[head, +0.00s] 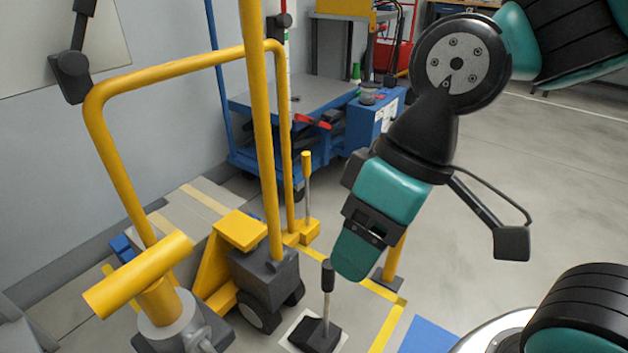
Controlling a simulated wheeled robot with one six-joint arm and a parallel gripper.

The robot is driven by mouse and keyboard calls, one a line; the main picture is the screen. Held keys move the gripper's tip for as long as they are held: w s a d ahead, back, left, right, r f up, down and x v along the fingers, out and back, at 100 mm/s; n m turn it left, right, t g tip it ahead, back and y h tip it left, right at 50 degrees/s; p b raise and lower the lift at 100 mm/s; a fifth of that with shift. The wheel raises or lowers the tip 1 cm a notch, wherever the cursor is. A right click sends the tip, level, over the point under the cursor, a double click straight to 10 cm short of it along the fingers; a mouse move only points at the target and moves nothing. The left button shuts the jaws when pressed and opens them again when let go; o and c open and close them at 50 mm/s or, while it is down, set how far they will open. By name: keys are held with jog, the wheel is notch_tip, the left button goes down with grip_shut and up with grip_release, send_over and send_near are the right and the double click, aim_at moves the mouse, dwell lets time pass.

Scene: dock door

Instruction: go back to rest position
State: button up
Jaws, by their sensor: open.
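My gripper (352,262) hangs from my teal and black arm, right of the picture's middle, and points down and a little left. Its jaws show nearly edge-on, so the gap between them is hidden; they are open and I see nothing held. The tip is above the floor, close to the upright black-topped lever (327,285) in the picture. I cannot tell whether the two touch or how far apart they are in depth.
A yellow pallet-truck-like frame (115,170) with a grey wheeled base (262,275) stands at left. A yellow T-handle (140,277) is in front. A blue cart (265,125) stands behind by the wall. Open floor (560,180) lies at right.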

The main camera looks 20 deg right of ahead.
notch_tip(320, 180, up, 39)
jog(key=p, duration=3.7)
jog(key=shift+f+p, duration=0.2)
jog(key=shift+p, duration=0.2)
